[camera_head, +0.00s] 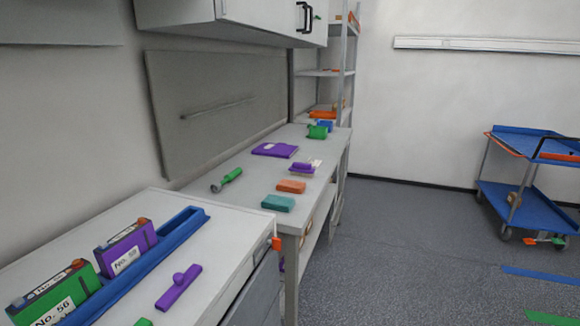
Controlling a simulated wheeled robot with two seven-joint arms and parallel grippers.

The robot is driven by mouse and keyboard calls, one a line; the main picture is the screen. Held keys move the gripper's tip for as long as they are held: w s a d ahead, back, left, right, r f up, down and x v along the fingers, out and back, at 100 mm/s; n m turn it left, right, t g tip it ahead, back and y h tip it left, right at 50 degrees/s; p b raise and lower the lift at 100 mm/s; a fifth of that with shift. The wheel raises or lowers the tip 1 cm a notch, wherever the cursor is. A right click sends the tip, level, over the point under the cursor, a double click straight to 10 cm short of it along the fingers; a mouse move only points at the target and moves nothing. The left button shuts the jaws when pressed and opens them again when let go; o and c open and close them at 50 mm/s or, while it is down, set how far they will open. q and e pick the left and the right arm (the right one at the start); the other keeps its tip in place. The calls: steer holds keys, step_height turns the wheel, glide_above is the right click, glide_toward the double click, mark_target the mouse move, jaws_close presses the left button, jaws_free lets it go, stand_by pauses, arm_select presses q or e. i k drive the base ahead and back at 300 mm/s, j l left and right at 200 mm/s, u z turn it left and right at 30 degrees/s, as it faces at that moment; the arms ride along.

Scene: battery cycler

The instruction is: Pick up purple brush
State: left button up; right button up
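Two purple items could be the brush. One is a purple bar with a round knob (178,287), lying flat on the near white worktop, right of the blue rack. The other is a small purple block-shaped item with a pale underside (302,168), on the farther table behind the orange block. I cannot tell for certain which is the brush. Neither of my grippers shows in the head view.
The blue rack (190,217) holds a purple box (125,250) and a green box (55,295). The farther table bears a teal block (278,203), an orange block (291,186), a green-handled tool (228,180) and a purple cloth-like item (275,150). A blue cart (525,205) stands right; grey floor between is open.

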mark_target(302, 169)
steer(key=i+l+u, duration=0.35)
steer(key=i+l, duration=0.2)
steer(key=i+l+u, duration=0.15)
steer(key=l, duration=0.25)
steer(key=i+l+u, duration=0.35)
steer(key=i+l, duration=0.15)
steer(key=l, duration=0.3)
